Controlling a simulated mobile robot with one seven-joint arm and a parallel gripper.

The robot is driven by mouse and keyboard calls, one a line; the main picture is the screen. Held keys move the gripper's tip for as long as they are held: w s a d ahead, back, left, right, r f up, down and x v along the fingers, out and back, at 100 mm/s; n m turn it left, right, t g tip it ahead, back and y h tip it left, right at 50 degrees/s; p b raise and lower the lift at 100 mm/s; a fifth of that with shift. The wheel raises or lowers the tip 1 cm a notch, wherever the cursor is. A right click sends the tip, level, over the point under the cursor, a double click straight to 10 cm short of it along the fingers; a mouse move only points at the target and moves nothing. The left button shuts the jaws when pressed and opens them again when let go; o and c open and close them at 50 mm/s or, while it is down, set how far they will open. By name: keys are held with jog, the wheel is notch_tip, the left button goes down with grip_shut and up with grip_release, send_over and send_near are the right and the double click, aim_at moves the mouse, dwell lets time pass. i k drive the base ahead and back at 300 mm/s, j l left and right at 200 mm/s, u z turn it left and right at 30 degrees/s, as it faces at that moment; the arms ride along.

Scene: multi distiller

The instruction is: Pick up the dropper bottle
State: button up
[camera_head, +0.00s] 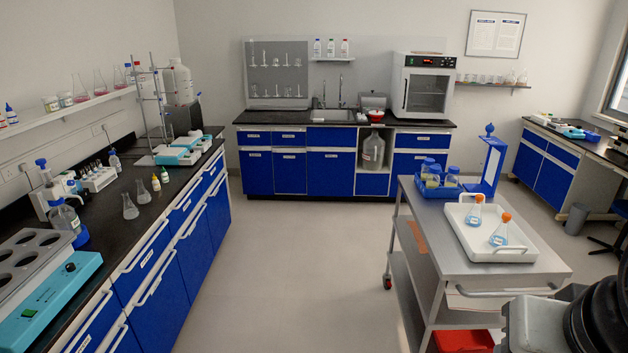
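Two small white bottles stand upright on the black left counter, past two conical flasks. One has a green tip (165,175) and the other a yellow tip (156,183). They look like dropper bottles, but their labels are too small to read. Another small bottle with a blue pointed tip (11,114) stands on the left wall shelf. I cannot tell which one is the dropper bottle meant. Part of my own arm shows at the lower right. My gripper is not in view, so its state is hidden.
The left counter (110,219) also holds a bottle rack (98,178), clear flasks (130,207) and a teal device (50,305). A steel cart (420,205) with a white tray (487,252) stands at the right. The floor (290,270) between counter and cart is clear.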

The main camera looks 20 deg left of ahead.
aim_at(165, 178)
jog(key=i+j+u, duration=0.2)
jog(key=u, duration=0.15)
jog(key=i+j+u, duration=0.1)
jog(key=i+u, duration=0.45)
jog(key=u, duration=0.15)
jog(key=i, duration=4.75)
jog(key=i+z, duration=0.35)
jog(key=i+j+z, duration=0.1)
jog(key=z, duration=0.3)
jog(key=i+j+z, duration=0.2)
jog(key=z, duration=5.65)
